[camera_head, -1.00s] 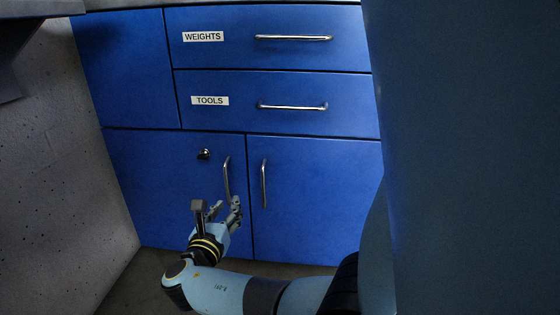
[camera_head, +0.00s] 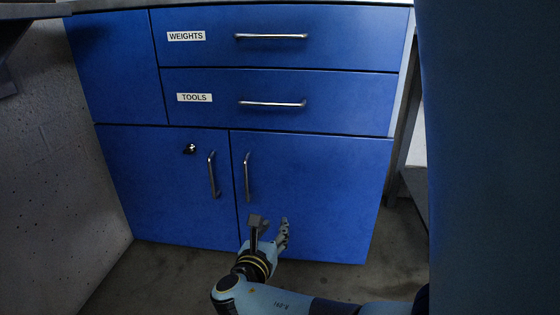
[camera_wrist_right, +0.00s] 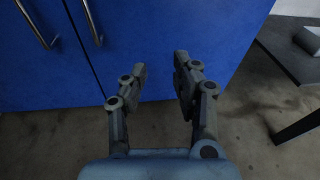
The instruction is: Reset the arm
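My right gripper (camera_head: 283,232) is in front of the lower part of the blue cabinet (camera_head: 310,200), below the two door handles and near the floor. In the right wrist view the right gripper (camera_wrist_right: 160,80) has its fingers apart with nothing between them, and it is clear of the handles. My right arm (camera_head: 290,300) reaches in from the lower right. My left gripper is in neither view.
The cabinet has a WEIGHTS drawer (camera_head: 280,38), a TOOLS drawer (camera_head: 290,102), a left door handle (camera_head: 211,174) and a right door handle (camera_head: 246,177). Drawers and doors look shut. A speckled wall (camera_head: 50,190) stands at left. A dark table (camera_wrist_right: 290,60) stands right of the cabinet.

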